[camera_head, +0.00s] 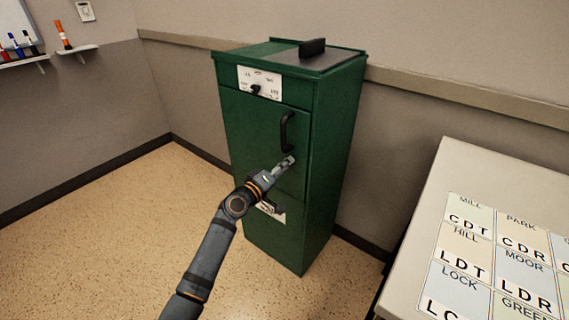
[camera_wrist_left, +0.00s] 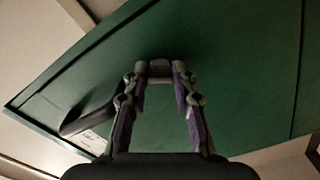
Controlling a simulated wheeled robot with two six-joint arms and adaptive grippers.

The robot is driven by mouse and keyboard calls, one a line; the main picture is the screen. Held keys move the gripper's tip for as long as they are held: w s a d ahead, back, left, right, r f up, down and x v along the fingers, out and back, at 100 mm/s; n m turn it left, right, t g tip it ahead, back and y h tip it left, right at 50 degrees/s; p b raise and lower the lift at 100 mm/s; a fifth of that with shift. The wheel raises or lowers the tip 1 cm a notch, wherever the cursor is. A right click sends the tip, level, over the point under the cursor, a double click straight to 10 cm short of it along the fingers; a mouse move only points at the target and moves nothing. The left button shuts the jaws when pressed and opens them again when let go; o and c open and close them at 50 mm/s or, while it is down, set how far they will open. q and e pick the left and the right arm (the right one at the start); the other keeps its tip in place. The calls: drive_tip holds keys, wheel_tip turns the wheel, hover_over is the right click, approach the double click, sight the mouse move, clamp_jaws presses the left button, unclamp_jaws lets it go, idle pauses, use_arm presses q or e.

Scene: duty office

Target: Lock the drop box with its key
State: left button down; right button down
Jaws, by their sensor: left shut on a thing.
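The green drop box (camera_head: 265,120) stands upright against the wall, its door and lid closed. A black handle (camera_head: 287,132) is on the door. My left gripper (camera_head: 287,163) is at the door front, just below the handle near the door's right edge. In the left wrist view its fingertips (camera_wrist_left: 160,72) are close together against the green face, shut on a small greyish piece (camera_wrist_left: 160,65), which looks like the key. The lock itself is hidden behind the fingers, so I cannot tell how far in the key sits. My right gripper is out of view.
A black knob (camera_head: 255,90) sits on a white label at the box's top front. A black block (camera_head: 312,47) is on the lid. A table with lettered cards (camera_head: 440,165) stands at the right. Small shelves with markers (camera_head: 80,48) hang at the left. Floor left is clear.

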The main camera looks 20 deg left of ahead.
use_arm(q)
drive_tip(key=shift+n+p, duration=1.05)
drive_tip(key=shift+n, duration=2.05)
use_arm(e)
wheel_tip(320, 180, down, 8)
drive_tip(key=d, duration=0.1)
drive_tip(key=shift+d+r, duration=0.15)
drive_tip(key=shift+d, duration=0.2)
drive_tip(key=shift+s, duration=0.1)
use_arm(q)
drive_tip(key=c, duration=1.1)
unclamp_jaws()
drive_tip(key=v, duration=1.2)
